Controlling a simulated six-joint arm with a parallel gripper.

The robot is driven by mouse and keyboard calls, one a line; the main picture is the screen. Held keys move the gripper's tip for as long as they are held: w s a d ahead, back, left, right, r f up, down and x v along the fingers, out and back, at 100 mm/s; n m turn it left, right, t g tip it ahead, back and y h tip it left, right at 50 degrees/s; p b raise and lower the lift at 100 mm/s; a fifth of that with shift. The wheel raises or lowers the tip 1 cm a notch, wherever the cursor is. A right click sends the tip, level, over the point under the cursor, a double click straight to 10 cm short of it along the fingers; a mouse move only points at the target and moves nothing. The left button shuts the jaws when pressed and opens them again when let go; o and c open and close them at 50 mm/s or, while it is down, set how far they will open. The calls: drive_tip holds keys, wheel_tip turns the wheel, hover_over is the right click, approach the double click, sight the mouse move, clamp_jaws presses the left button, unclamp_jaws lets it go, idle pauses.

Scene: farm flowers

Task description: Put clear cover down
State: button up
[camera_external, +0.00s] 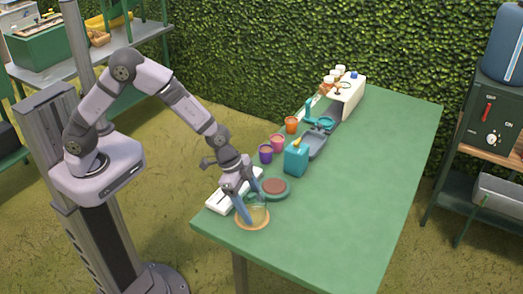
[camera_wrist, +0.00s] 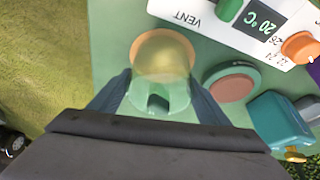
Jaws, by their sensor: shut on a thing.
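My gripper (camera_external: 251,207) is shut on the clear cover (camera_external: 258,212), near the front left corner of the green table. In the wrist view the clear cover (camera_wrist: 160,98) is see-through with a pale green tint, between the two blue-grey fingers of my gripper (camera_wrist: 159,84). An orange round base (camera_external: 251,226) shows below the cover; in the wrist view the orange base (camera_wrist: 140,46) is seen partly through it. I cannot tell whether the cover touches the base or the table. A teal-rimmed dish with brown filling (camera_external: 275,187) sits close behind; it also shows in the wrist view (camera_wrist: 232,86).
A white VENT panel (camera_wrist: 200,22) lies on the green table (camera_external: 350,190) close by. A teal box (camera_external: 296,159) stands beyond the dish, with purple (camera_external: 265,154), pink (camera_external: 278,143) and orange (camera_external: 291,125) cups. The table's right side is clear.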

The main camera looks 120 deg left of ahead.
drive_tip(key=shift+f+b, duration=0.2)
drive_tip(key=shift+b, duration=0.1)
drive_tip(key=o, duration=1.1)
drive_tip(key=shift+r, duration=0.1)
drive_tip(key=shift+c, duration=0.2)
drive_tip(key=shift+s+r, duration=0.15)
drive_tip(key=shift+r, duration=0.5)
drive_tip(key=b+v, duration=0.1)
drive_tip(key=v, duration=1)
drive_tip(key=shift+s+d, duration=0.1)
